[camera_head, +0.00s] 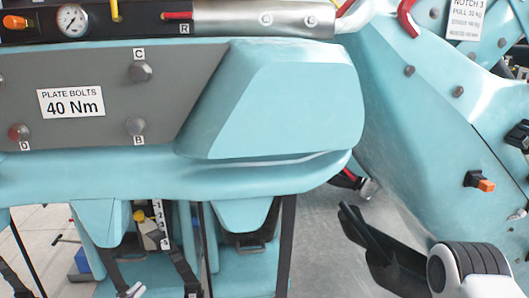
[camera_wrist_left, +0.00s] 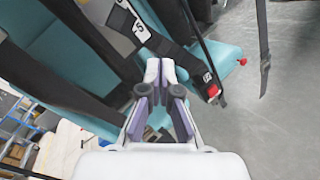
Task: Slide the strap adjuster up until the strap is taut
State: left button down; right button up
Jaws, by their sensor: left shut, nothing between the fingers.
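My left gripper (camera_wrist_left: 160,70) is shut with nothing between its pale and purple fingers, which point toward the seats. In the head view the number scale (camera_head: 160,222) shows beside black straps (camera_head: 185,270) under the teal body.
A buckle with a red button (camera_wrist_left: 213,90) and a thin hanging strap (camera_wrist_left: 262,50) are to the right in the wrist view. The teal car body (camera_head: 280,110) overhangs the seats. Grey floor (camera_head: 325,255) is open to the right.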

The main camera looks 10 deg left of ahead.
pick_arm(q)
jog(key=s+d+f+m+g+p, duration=0.6)
jog(key=s+d+f+m+g, duration=0.4)
jog(key=s+d+f, duration=0.25)
jog(key=s+a+f+m+g+y, duration=0.1)
jog(key=s+f+m+g+y, duration=0.1)
jog(key=s+m, duration=0.4)
jog(key=s+a+f+m+g+y, duration=0.2)
jog(key=s+f+m+g, duration=0.1)
jog(key=s+m+g, duration=0.2)
jog(key=s+m, duration=0.2)
jog(key=m, duration=0.2)
jog(key=shift+s+f+m, duration=0.2)
jog(key=shift+s+m, duration=0.05)
jog(key=shift+m, duration=0.15)
pick_arm(e)
notch_tip(320, 180, up, 8)
jog(key=shift+d, duration=0.15)
